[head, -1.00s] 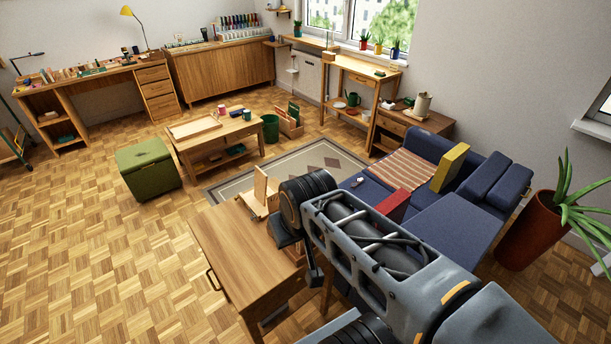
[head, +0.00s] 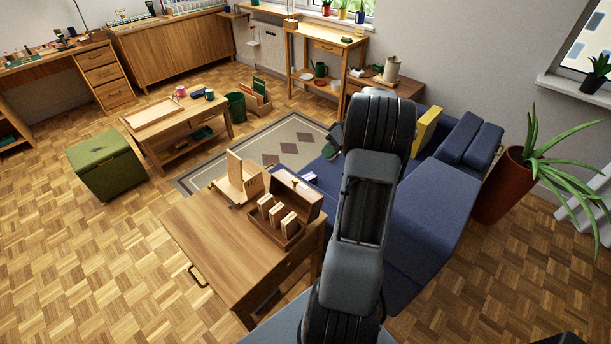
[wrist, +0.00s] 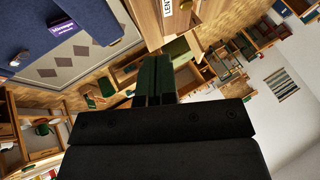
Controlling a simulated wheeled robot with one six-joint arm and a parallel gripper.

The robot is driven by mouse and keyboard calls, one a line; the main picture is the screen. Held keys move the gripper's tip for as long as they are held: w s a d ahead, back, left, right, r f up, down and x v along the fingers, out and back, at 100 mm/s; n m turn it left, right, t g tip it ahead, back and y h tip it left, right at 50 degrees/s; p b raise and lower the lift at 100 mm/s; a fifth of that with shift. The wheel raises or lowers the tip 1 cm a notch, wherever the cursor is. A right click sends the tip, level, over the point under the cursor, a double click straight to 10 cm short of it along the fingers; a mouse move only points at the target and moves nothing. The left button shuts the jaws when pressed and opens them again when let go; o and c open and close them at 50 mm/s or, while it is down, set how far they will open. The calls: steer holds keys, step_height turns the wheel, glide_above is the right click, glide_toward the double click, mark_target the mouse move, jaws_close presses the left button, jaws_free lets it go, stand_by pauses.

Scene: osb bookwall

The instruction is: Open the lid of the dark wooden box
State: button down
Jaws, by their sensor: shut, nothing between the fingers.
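The dark wooden box (head: 277,234) stands on the near wooden table, at its far right corner. Its lid (head: 297,194) is raised and stands tilted up at the back edge, so the box is open. Several light wooden blocks (head: 276,216) stand upright in it. In the wrist view my gripper (wrist: 155,62) is shut and empty, with its dark fingers together. In the head view my arm rises to the right of the box, apart from it, and largely hides the gripper.
The near table (head: 220,240) has a clear top left of the box. A light wooden stand (head: 238,180) is just behind the box. A blue sofa (head: 420,235) lies to the right. A wooden face with a label (wrist: 168,8) is close in the wrist view.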

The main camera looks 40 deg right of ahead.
steer(key=d+f, duration=0.1)
steer(key=p, duration=0.4)
glide_toward(305, 184)
steer(key=w+a+f, duration=0.4)
steer(key=shift+s+a+r, duration=0.1)
steer(key=shift+s+a, duration=0.05)
steer(key=shift+a, duration=0.2)
